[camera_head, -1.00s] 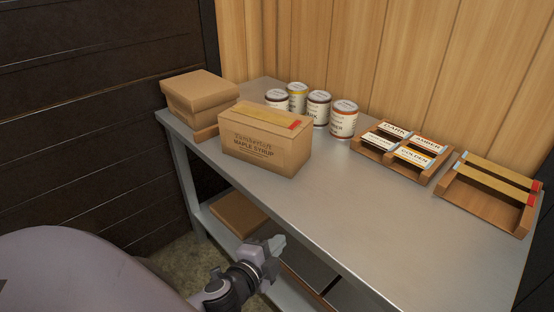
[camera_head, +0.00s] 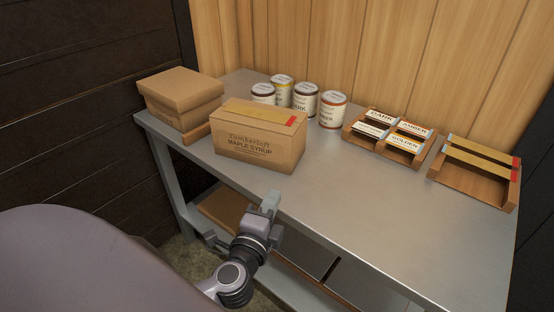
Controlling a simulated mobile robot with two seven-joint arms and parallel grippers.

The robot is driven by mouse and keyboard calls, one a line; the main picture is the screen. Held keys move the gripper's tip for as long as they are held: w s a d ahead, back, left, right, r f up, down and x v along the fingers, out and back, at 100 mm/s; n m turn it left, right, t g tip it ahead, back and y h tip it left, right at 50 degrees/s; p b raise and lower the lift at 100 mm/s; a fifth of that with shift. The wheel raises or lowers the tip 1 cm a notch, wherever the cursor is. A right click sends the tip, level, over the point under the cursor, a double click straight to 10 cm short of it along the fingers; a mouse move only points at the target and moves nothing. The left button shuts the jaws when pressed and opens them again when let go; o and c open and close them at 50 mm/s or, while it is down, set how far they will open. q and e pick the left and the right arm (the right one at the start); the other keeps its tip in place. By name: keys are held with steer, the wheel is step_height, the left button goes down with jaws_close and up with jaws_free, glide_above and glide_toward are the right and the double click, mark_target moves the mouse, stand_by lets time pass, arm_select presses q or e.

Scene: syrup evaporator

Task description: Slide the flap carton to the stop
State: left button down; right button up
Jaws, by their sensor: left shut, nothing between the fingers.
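The brown maple syrup carton (camera_head: 255,147), which I take as the flap carton, stands upright on the grey metal table (camera_head: 350,190) near its front edge. A yellow strip with a red end lies along its top. My left gripper (camera_head: 271,201) is shut and empty, at the table's front edge just below the carton in the picture. It appears apart from the carton. I cannot pick out a clear stop; the carton's far side is hidden. My right gripper is not in view.
A wooden card tray (camera_head: 388,140) and a wooden rack with yellow strips (camera_head: 474,178) are at right. The tabletop right of the carton is clear.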

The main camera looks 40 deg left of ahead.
mark_target(264, 149)
arm_select(q)
steer(key=p+x, duration=0.1)
steer(key=x, duration=0.8)
steer(key=shift+w, duration=0.25)
steer(key=w+a, duration=0.1)
steer(key=w+a+p, duration=0.1)
steer(key=shift+a, duration=0.4)
steer(key=shift+w+a, duration=0.25)
steer(key=shift+a, duration=0.2)
steer(key=w+a+b, duration=0.1)
steer(key=a, duration=0.1)
steer(key=w+a+b, duration=0.1)
steer(key=a, duration=0.1)
steer(key=w+a, duration=0.1)
steer(key=a, duration=0.1)
steer(key=shift+w+a+f+b, duration=0.15)
steer(key=shift+b, duration=0.25)
steer(key=shift+w+a, duration=0.15)
steer(key=shift+a, duration=0.1)
steer(key=shift+d, duration=0.1)
